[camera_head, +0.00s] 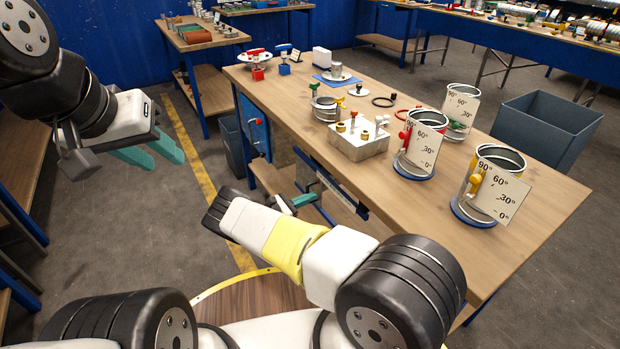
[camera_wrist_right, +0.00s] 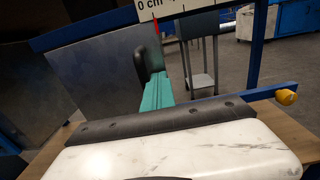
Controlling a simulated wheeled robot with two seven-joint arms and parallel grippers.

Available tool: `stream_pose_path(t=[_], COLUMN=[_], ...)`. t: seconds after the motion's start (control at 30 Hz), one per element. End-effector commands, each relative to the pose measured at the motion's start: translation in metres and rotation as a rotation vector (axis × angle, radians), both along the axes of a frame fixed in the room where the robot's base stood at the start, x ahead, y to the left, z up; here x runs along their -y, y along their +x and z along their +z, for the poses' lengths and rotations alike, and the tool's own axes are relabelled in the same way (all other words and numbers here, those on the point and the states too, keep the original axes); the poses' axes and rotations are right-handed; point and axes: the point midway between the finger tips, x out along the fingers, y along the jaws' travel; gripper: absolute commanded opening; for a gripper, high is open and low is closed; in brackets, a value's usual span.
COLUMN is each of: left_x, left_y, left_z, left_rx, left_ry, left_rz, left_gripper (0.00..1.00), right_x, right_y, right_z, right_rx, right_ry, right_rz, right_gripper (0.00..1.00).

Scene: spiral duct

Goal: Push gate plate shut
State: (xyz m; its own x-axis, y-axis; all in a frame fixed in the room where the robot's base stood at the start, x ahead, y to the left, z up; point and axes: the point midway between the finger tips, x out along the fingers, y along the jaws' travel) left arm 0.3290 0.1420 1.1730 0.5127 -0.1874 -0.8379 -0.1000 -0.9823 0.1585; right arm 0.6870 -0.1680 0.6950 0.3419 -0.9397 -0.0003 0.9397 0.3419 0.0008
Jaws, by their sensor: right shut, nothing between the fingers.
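A flat grey metal plate, which looks like the gate plate (camera_wrist_right: 95,82), stands at the left in the right wrist view, in a blue frame. A white scale (camera_wrist_right: 172,9) marked 0 cm, with a red mark, is at the top. My right gripper (camera_wrist_right: 156,80) has its teal fingers together, empty, beside the plate's right edge and a dark upright piece (camera_wrist_right: 150,62); contact cannot be told. In the head view my right gripper (camera_head: 303,200) is low at the table's near side, partly hidden by my arm. My left gripper (camera_head: 152,152) is open and empty over the floor at left.
The wooden table (camera_head: 460,250) carries several duct pieces with angle scales, such as the yellow-handled one (camera_head: 490,185), and a metal block (camera_head: 358,140). A grey bin (camera_head: 550,125) stands behind it. A yellow knob (camera_wrist_right: 286,97) ends a blue bar at right in the wrist view.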

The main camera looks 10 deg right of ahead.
Motion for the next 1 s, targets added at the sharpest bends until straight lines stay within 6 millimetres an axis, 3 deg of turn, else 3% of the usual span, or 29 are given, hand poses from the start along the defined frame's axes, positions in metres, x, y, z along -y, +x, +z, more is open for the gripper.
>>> stream_pose_path(t=[1.0], left_x=[0.000], left_y=[0.000], left_z=[0.000], left_rx=[0.000], left_ry=[0.000], left_rz=[0.000], left_gripper=[0.36], right_x=[-0.062], right_y=[-0.043], right_z=[0.000], right_rx=[-0.001], right_ry=[0.000], right_rz=[0.000], right_gripper=[0.00])
